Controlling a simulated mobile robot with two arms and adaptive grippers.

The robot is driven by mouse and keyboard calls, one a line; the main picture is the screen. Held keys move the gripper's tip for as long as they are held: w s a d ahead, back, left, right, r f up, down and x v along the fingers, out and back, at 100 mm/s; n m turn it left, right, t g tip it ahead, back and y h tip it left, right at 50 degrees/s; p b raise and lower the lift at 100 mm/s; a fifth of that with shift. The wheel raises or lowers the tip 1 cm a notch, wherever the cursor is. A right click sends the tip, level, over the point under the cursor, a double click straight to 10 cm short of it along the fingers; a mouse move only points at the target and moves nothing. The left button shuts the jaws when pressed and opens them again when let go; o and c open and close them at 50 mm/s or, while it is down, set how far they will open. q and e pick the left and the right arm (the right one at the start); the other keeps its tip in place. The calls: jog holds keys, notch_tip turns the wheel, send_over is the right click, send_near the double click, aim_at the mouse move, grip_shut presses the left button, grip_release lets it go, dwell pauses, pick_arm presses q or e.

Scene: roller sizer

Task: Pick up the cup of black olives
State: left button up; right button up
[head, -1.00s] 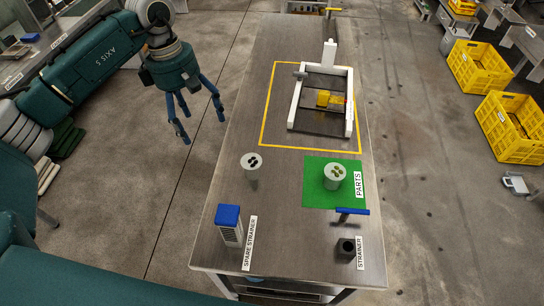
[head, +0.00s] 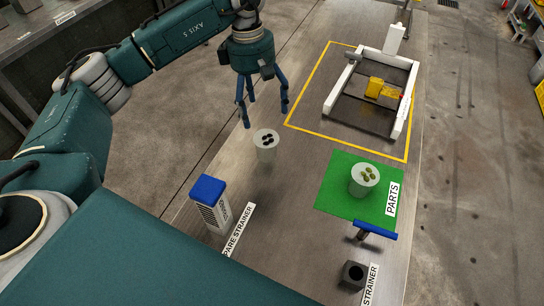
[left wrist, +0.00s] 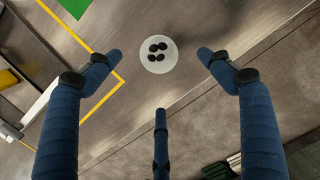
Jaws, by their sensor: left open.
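The cup of black olives (head: 266,147) is a pale, see-through cup standing upright on the metal table, left of the green mat. Several black olives show in its top. In the left wrist view the cup (left wrist: 158,55) is seen from above, ahead of and between the spread fingers. My left gripper (head: 262,108) hangs above and just behind the cup in the head view, open and empty, fingers pointing down and apart from the cup. The left wrist view shows the open fingers (left wrist: 160,100). My right gripper is not in view.
Another cup with greenish olives (head: 364,180) stands on the green mat (head: 335,186) marked PARTS. A blue-topped spare strainer (head: 210,204) stands near the cup. A blue-handled tool (head: 374,229) and dark block (head: 354,274) are at front right. A white frame (head: 331,94) stands behind.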

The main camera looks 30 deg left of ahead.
pick_arm(q)
jog(key=b, duration=0.3)
send_over(265, 138)
jog(key=f, duration=0.2)
jog(key=a+f, duration=0.1)
jog(key=f, duration=0.1)
jog(key=shift+f, duration=0.35)
jog(key=f, duration=0.1)
jog(key=f+p, duration=0.1)
jog(key=f, duration=0.3)
jog(key=shift+d+p, duration=0.35)
jog(key=shift+d, duration=0.05)
jog(key=f, duration=0.1)
jog(key=f+p, duration=0.1)
jog(key=f, duration=0.1)
jog(key=f+p, duration=0.1)
jog(key=shift+d+f, duration=0.3)
jog(key=shift+f, duration=0.4)
jog(key=c, duration=1.4)
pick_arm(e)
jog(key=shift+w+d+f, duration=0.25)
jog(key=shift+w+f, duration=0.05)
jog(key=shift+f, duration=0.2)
